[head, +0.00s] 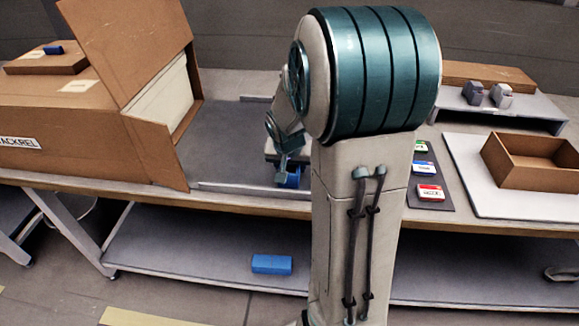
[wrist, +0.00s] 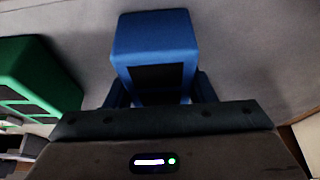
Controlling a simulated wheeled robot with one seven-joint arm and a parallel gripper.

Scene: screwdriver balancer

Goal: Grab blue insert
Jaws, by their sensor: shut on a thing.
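My gripper (head: 285,168) is low over the grey tray-like surface in the middle of the table, partly behind my own arm in the head view. It is shut on a blue insert (head: 288,181), of which only a small part shows there. In the wrist view the blue insert (wrist: 155,38) stands out past my gripper (wrist: 160,92), with a finger on either side and a dark panel on its near face. I cannot tell whether the insert touches the surface below.
A green block (wrist: 38,72) is close on the left in the wrist view. An open cardboard box (head: 75,125) stands left. Cards (head: 430,192) and a brown tray (head: 535,160) are right. Another blue block (head: 271,264) lies on the lower shelf.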

